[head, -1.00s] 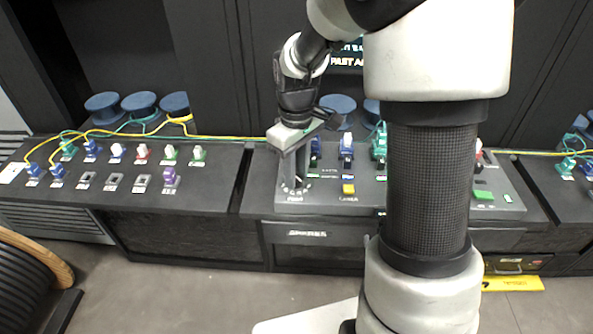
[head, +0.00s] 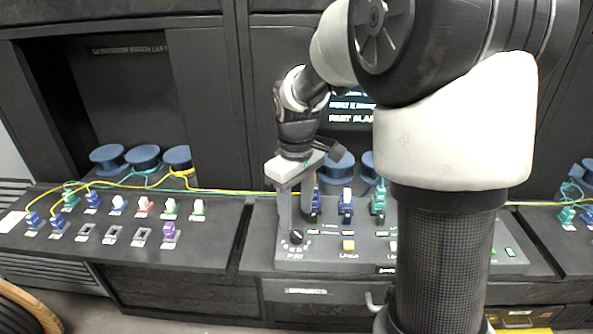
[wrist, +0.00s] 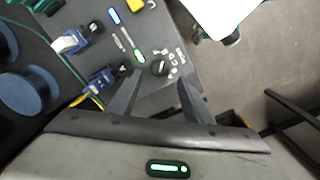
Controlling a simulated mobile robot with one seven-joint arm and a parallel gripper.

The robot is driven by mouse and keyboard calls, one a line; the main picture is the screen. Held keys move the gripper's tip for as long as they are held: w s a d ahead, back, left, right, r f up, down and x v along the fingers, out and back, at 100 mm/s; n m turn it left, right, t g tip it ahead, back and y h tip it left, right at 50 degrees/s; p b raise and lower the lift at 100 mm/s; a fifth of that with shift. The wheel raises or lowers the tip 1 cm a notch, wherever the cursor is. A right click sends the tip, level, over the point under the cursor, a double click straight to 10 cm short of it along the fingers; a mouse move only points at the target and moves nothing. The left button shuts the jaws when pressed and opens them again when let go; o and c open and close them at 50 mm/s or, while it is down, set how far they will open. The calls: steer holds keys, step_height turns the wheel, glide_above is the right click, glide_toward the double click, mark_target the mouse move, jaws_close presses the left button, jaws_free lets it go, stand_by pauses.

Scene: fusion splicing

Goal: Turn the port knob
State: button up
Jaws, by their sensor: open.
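The port knob (head: 296,237) is a small, round, dark knob on the left end of the middle console's sloping panel, with pale marks around it and a label below. It also shows in the wrist view (wrist: 158,69), with a pale pointer line too small to read surely. My gripper (head: 294,222) is over the panel at the knob, fingers pointing down. In the wrist view my gripper (wrist: 158,82) is open, its two fingers apart with nothing between them. The knob appears just beyond the gap between the fingertips; I cannot tell the exact height.
Blue connectors (head: 346,206) and a yellow button (head: 348,245) sit right of the knob. A left console (head: 215,232) holds several coloured connectors. Blue spools (head: 107,157) stand behind, with yellow and green fibres (head: 230,191) running along the back. A dark screen is partly hidden by my arm.

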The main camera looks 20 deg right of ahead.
mark_target(297, 234)
step_height(297, 234, up, 12)
steer(key=p, duration=0.1)
steer(key=shift+f, duration=0.25)
steer(key=s+r+m+t+p, duration=0.2)
steer(key=s+r+m+p, duration=0.1)
steer(key=s, duration=0.6)
steer(key=s+r+m+t+p, duration=0.3)
steer(key=s+r+m+p, duration=0.1)
steer(key=s+r, duration=0.3)
steer(key=shift+s+t+p, duration=0.3)
steer(key=shift+s+p, duration=0.45)
steer(key=shift+s, duration=0.5)
